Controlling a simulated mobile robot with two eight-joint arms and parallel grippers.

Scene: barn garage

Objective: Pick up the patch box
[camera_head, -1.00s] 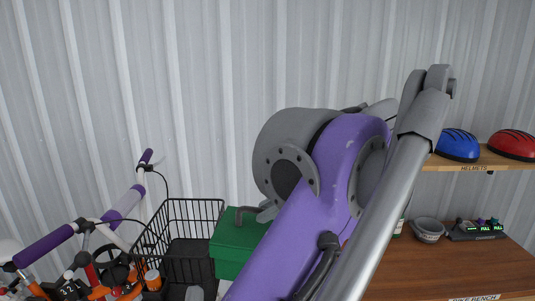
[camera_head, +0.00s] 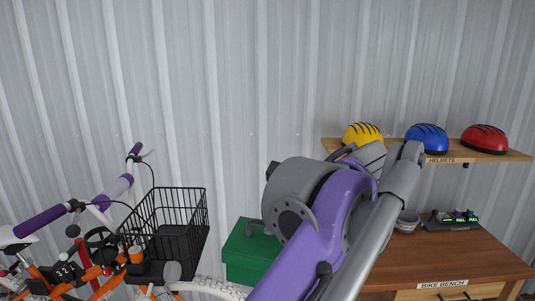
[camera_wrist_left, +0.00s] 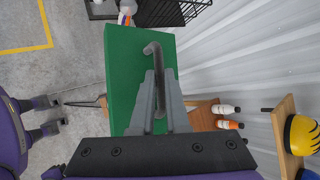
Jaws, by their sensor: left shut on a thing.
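The patch box appears to be the green box (camera_head: 247,258) with a grey bent handle on its lid, left of the bench and partly behind my purple arm in the head view. The green lid (camera_wrist_left: 122,75) fills the middle of the left wrist view. My left gripper (camera_wrist_left: 160,80) is shut on the box's handle (camera_wrist_left: 153,49), its grey fingers on either side of it. The left fingers are hidden in the head view. What is under the box cannot be seen clearly.
A bicycle with a black wire basket (camera_head: 180,225) stands close left of the box. A wooden bike bench (camera_head: 455,253) stands on the right, under a shelf (camera_head: 395,151) of yellow, blue and red helmets. A corrugated metal wall (camera_head: 230,90) closes the back.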

